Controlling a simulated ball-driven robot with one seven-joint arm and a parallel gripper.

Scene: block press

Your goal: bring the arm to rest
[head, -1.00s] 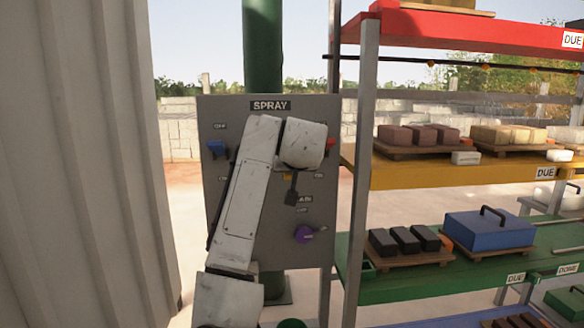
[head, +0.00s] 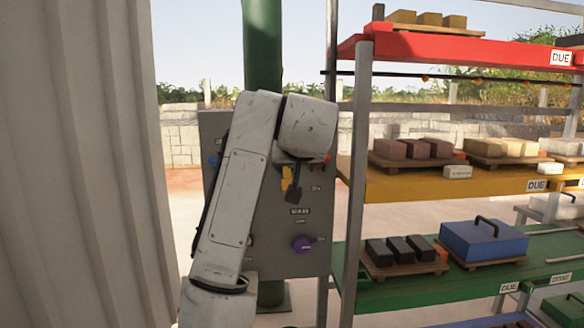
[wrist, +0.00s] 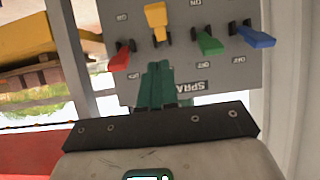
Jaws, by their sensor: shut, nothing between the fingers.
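My arm (head: 237,190) rises in front of the grey spray panel (head: 270,260) in the head view and bends at the top. My gripper (wrist: 157,68) shows in the wrist view as green fingers shut together with nothing between them. It points at the panel near the yellow lever (wrist: 156,20), between the red lever (wrist: 121,58) and the green lever (wrist: 208,42). I cannot tell if the fingertips touch the panel.
A blue lever (wrist: 255,36) is at the panel's end in the wrist view. A purple knob (head: 302,243) sits low on the panel. A rack with a yellow shelf (head: 440,184) and a green shelf (head: 400,291) stands at right. A corrugated wall (head: 85,170) stands at left.

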